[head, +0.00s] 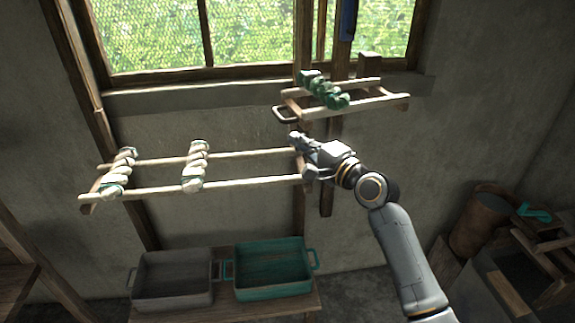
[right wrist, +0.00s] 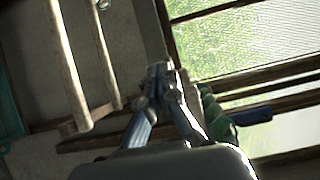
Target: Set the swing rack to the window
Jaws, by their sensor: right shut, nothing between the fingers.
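Two wooden racks of paired rails stand out from posts at the wall below the window; I cannot tell which one the task calls the swing rack. The lower rack (head: 245,188) reaches left and carries two cream skeins (head: 195,166). The upper rack (head: 375,103) carries a green skein (head: 325,91) and has a loop handle (head: 286,114) at its left end. My right gripper (head: 296,138) is shut and empty, between the lower rack's right end and the handle. In the right wrist view its fingertips (right wrist: 160,70) are together, with pale rails (right wrist: 68,65) to their left. My left gripper is out of view.
The window (head: 260,35) fills the wall above. A grey tub (head: 172,280) and a teal tub (head: 272,270) stand on a low bench below. A brown cylindrical container (head: 478,222) and wooden frames stand at the right. Bare wall shows between the racks and tubs.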

